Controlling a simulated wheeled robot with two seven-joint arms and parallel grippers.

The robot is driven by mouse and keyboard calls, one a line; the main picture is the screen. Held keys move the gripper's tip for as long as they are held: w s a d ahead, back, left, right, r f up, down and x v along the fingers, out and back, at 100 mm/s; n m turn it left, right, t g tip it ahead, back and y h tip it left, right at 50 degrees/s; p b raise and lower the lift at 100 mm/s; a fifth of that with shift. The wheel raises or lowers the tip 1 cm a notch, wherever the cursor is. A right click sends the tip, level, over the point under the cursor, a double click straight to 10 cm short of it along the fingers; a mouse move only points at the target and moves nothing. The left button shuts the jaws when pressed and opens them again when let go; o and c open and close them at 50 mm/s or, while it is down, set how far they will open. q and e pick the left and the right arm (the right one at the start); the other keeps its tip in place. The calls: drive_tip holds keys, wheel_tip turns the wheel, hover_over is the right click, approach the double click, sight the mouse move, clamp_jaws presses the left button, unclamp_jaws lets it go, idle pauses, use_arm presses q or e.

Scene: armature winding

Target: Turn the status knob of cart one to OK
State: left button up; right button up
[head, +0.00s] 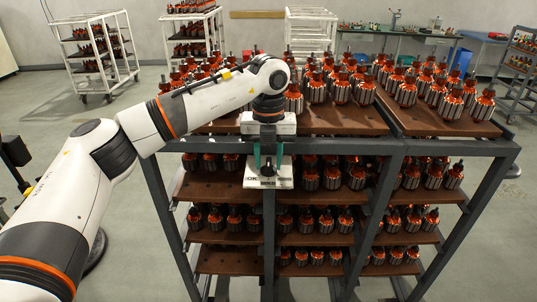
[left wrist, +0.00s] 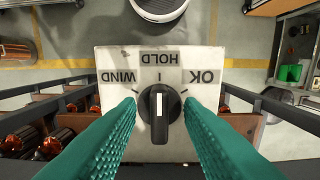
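The status knob (left wrist: 160,112) is black with a white line. It sits on a pale plate marked WIND, HOLD and OK (left wrist: 115,135), and the lettering appears upside down in the left wrist view. The white line points toward HOLD. In the head view the plate (head: 254,183) is on the front of the cart and the knob (head: 268,169) shows small below my gripper. My left gripper (head: 268,160) points down at the knob. Its teal fingers (left wrist: 160,103) are open, one on each side of the knob, with what looks like a small gap.
The dark-framed cart (head: 400,147) holds several copper-wound armatures on brown shelves (head: 340,122). White racks (head: 100,55) and a green-topped bench (head: 400,35) stand at the back.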

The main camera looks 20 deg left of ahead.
use_arm(q)
drive_tip(key=shift+w+f, duration=0.1)
drive_tip(key=shift+c, duration=1.1)
clamp_jaws()
use_arm(e)
drive_tip(key=shift+s+f, duration=0.1)
drive_tip(key=shift+s, duration=0.65)
